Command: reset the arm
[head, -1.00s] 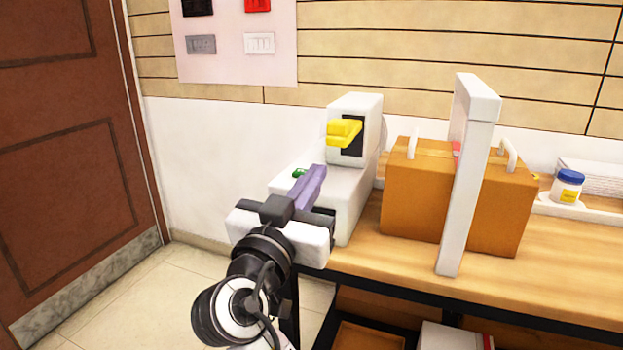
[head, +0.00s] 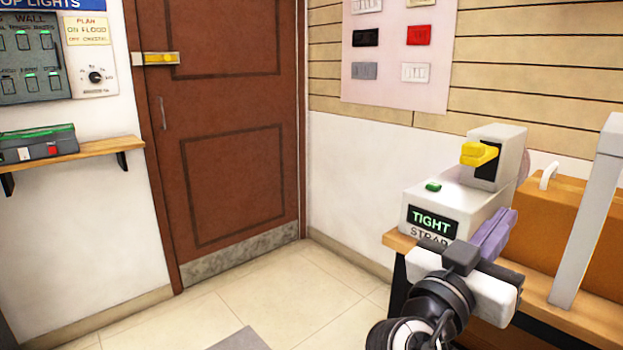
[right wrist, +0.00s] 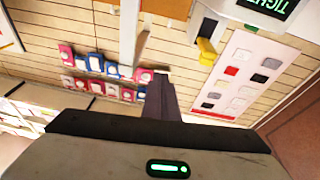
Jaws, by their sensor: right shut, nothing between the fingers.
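My right gripper (head: 508,222) is at the lower right of the head view, its purple fingers closed together with nothing between them. It is in front of the right part of a white strapping machine (head: 458,205). I cannot tell whether it touches the machine. The machine's screen reads "TIGHT" above the word "STRAP", and it has a green button (head: 433,187) and a yellow lever (head: 479,154). In the right wrist view the shut dark fingers (right wrist: 161,98) point up the picture. My left gripper is not in view.
The machine stands at the left end of a wooden bench. A brown door (head: 225,120) and a wall shelf (head: 100,149) are on the left. The tiled floor (head: 290,290) between is clear.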

